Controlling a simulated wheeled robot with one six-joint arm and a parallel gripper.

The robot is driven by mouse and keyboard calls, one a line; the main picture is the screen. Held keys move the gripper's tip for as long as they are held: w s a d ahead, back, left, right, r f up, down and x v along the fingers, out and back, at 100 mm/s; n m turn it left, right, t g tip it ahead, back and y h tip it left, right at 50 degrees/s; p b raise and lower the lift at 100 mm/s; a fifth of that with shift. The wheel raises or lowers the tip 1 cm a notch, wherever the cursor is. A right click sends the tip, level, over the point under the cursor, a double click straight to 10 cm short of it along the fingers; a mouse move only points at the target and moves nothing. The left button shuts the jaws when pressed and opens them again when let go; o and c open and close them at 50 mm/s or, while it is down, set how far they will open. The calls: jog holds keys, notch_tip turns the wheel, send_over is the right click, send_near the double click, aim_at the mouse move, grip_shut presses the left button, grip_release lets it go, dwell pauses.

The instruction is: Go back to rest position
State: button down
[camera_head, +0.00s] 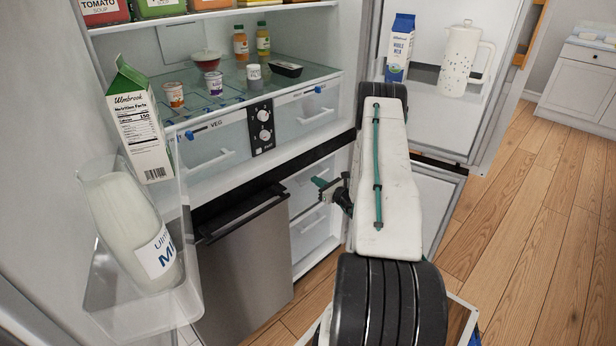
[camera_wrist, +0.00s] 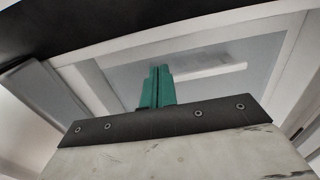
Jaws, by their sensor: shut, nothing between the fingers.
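My gripper (camera_head: 318,184) shows just left of my white arm in the head view, in front of the open freezer section below the fridge. In the wrist view its two green fingers (camera_wrist: 157,86) stand side by side, shut with nothing between them. They point toward a pale drawer or panel, apart from it as far as I can tell. Part of the gripper is hidden behind my arm in the head view.
The open fridge (camera_head: 203,142) holds jars, bottles and cartons. Its left door rack (camera_head: 130,315) carries a milk bottle (camera_head: 128,220) and a carton (camera_head: 142,130). The right door (camera_head: 425,130) holds a milk carton (camera_head: 399,48) and a white pitcher (camera_head: 465,60). Wooden floor (camera_head: 545,200) is clear at right.

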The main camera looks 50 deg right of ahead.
jog(key=s, duration=0.6)
jog(key=shift+a, duration=0.25)
jog(key=shift+s, duration=0.1)
jog(key=w+a+r+n+y, duration=0.65)
jog(key=a+r, duration=0.25)
jog(key=r, duration=0.3)
jog(key=w+a+r+n+g+y, duration=0.2)
jog(key=a+r+n+g+y, duration=0.7)
jog(key=a+r, duration=0.7)
jog(key=s+a+r+n+g+h, duration=0.3)
jog(key=s+a+r+n+g, duration=0.3)
jog(key=s+a, duration=0.4)
jog(key=s+a+r+n+g+h, duration=0.35)
jog(key=s+a+n, duration=0.45)
jog(key=a, duration=0.5)
jog(key=s+d+r+n+t+h, duration=0.1)
jog(key=s+n+h, duration=0.6)
jog(key=s, duration=0.8)
jog(key=shift+d+r+t, duration=0.2)
jog(key=shift+r+t, duration=0.25)
jog(key=shift+r, duration=0.4)
